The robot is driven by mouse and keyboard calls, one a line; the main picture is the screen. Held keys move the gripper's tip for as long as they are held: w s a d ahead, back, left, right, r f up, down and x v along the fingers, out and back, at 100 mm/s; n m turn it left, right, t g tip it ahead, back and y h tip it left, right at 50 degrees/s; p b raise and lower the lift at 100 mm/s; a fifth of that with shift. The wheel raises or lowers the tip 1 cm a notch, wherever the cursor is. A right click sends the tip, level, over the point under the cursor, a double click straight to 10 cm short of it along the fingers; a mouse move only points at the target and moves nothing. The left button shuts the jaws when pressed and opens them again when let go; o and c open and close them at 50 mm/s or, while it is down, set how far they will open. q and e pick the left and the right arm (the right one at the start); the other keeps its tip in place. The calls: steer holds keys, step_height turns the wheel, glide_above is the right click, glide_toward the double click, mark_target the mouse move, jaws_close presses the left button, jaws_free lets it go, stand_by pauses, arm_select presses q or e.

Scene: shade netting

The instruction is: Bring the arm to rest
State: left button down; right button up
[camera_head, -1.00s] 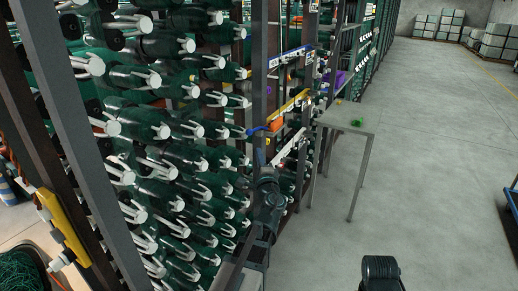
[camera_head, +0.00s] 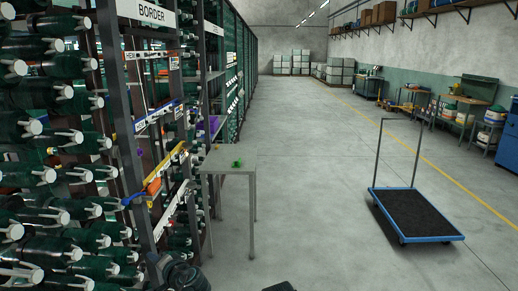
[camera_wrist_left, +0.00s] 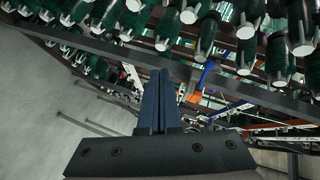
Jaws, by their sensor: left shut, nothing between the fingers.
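My left gripper (camera_head: 153,260) is low in the head view, left of centre, beside the rack of green spools. In the left wrist view its two dark blue fingers (camera_wrist_left: 160,98) lie together, shut, with nothing between them. The spools (camera_wrist_left: 245,45) hang across the top of that view, beyond the fingertips. My left arm shows only partly at the lower edge of the head view. My right gripper is not in view.
The spool rack (camera_head: 118,120) stands close on the left. A blue-edged cart (camera_head: 418,214) is at the right. The floor between is clear.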

arm_select(q)
steer(key=s+d+f+g+h+p, duration=0.2)
steer(key=s+d+f+g+h, duration=0.2)
steer(key=s+d, duration=0.5)
steer(key=s+d+f+n+g+h+p, duration=0.1)
steer(key=s+d+f+g+h+p, duration=0.2)
steer(key=d, duration=1.4)
steer(key=s+f+g+h, duration=0.2)
steer(key=s+h, duration=0.1)
steer(key=s, duration=0.2)
steer(key=shift+s+g+p, duration=0.35)
steer(key=shift+g, duration=0.05)
